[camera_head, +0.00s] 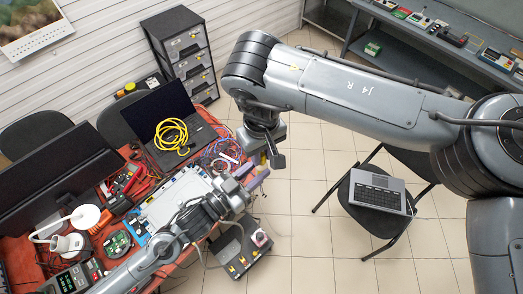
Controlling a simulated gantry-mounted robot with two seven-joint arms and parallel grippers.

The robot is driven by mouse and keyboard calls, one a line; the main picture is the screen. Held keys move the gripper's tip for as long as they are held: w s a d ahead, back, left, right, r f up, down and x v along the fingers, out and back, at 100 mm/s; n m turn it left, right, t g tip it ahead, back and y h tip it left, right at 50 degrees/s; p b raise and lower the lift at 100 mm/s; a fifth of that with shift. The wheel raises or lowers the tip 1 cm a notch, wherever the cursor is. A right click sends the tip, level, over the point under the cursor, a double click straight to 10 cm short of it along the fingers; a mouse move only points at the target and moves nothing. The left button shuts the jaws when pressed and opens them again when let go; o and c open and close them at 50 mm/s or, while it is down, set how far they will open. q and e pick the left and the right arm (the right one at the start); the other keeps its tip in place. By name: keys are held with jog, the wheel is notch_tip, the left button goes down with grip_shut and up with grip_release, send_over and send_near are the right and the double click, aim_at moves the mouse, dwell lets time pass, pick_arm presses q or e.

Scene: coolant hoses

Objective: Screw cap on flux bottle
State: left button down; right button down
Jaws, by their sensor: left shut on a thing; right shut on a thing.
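My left gripper (250,183) reaches in from the lower left, over the right end of the red-topped workbench (115,255). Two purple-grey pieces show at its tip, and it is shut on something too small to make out. My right gripper (276,158) hangs down from the arm at the upper right, just above and right of the left one. It is shut on a small dark thing that I cannot identify. The two grippers are close together but appear apart. I cannot clearly pick out the flux bottle or its cap; the grippers may hide them.
A laptop (160,112) with a coiled yellow cable (171,135) stands at the back of the bench. A lamp (84,217), tools and a circuit board (117,243) crowd its left. A dark drawer cabinet (185,55) stands behind. A chair holds a grey device (378,191). Tiled floor is open.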

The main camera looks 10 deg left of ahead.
jog(key=shift+f, duration=0.6)
dwell(0.3)
jog(key=m, duration=0.7)
jog(key=c, duration=0.9)
grip_release()
jog(key=shift+c, duration=0.2)
jog(key=shift+r, duration=0.1)
jog(key=shift+r, duration=2.15)
